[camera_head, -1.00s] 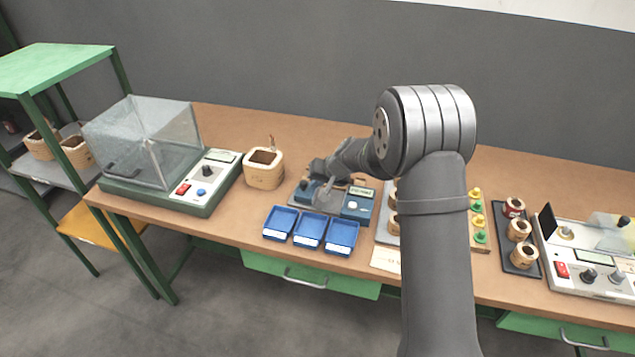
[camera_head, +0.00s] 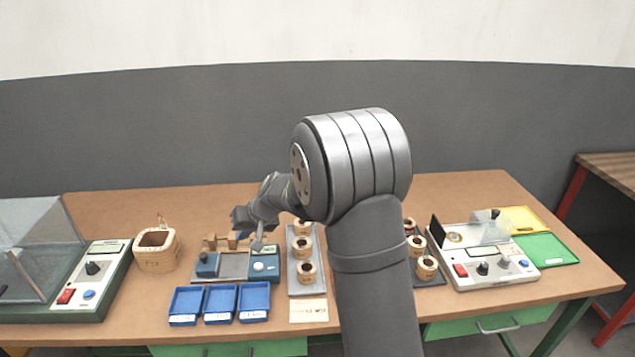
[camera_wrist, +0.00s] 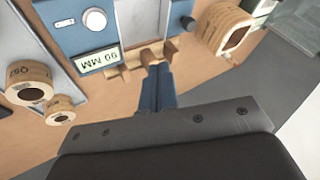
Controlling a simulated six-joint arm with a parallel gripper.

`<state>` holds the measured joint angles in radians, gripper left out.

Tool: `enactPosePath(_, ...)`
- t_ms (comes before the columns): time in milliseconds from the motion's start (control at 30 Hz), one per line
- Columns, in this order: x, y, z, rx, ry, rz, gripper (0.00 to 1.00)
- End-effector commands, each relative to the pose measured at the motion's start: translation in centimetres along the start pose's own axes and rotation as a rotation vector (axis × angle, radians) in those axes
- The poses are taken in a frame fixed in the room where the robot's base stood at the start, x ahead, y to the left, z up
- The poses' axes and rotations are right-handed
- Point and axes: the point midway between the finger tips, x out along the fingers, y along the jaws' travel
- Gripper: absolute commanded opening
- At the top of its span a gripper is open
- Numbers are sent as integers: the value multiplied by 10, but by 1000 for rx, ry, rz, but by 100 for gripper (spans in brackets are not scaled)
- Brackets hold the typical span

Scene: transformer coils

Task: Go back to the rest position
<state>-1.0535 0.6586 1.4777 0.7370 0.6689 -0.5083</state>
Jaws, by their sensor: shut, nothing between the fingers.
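My gripper (camera_wrist: 157,72) shows at the centre of the wrist view with its two blue-grey fingers together and nothing between them. In the head view my wrist reaches over the back of the blue measuring device (camera_head: 264,264), which also shows in the wrist view (camera_wrist: 74,40) with a white knob and a "90 MM" display. A wooden stand (camera_wrist: 136,62) lies just beyond the fingertips in the wrist view; I cannot tell whether they touch it. My forearm hides part of the table right of the middle in the head view.
Three blue trays (camera_head: 220,304) stand in front of the device. A plate with wooden coils (camera_head: 306,272) is to its right, and a wooden basket (camera_head: 157,250) to its left. A tester (camera_head: 490,260) stands farther right, beside yellow and green trays (camera_head: 545,249).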

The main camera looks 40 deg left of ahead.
Motion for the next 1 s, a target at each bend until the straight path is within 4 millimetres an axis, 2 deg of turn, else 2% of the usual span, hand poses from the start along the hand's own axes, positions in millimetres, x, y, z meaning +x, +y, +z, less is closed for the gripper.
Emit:
enactPosePath(267, 1, 0, 0, 0, 0, 0, 0)
enactPosePath(433, 14, 0, 0, 0, -1, 1, 0)
enactPosePath(867, 86, 0, 1, -1, -2, 0, 0)
enactPosePath(1000, 109, -12, 0, -3, 0, -1, 0)
